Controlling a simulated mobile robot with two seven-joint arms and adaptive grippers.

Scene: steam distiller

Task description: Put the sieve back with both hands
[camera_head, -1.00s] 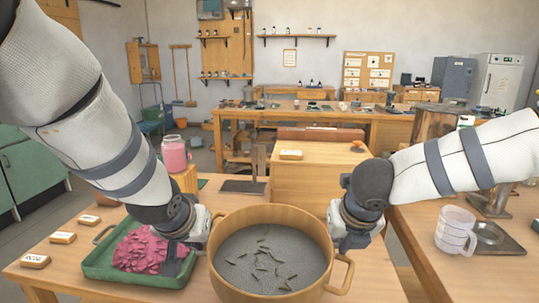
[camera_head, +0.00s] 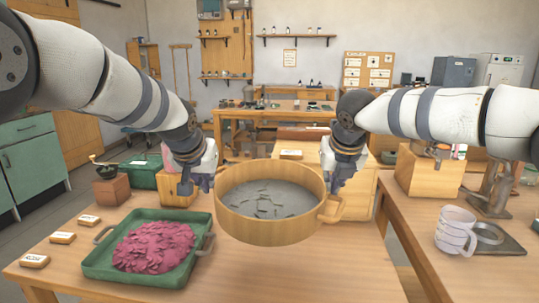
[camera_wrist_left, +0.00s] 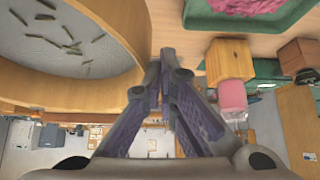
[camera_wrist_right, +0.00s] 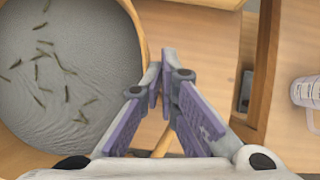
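The sieve (camera_head: 268,228) is a round wooden hoop with a grey mesh floor and dark slivers on it. It is at the middle of the head view, apparently held above the table. My left gripper (camera_head: 197,187) is at its left rim, fingers nearly together. In the left wrist view the hoop (camera_wrist_left: 75,88) is left of the fingers. My right gripper (camera_head: 335,186) is at its right side by the wooden loop handle. In the right wrist view the hoop (camera_wrist_right: 128,20) is left of the closed fingers. The exact grip points are partly hidden.
A green tray (camera_head: 98,270) of pink petals (camera_head: 152,247) is on the table at front left, near small labelled blocks (camera_head: 62,238). A clear mug (camera_head: 455,232) stands on the right table. A wooden cabinet (camera_head: 360,190) is behind the sieve.

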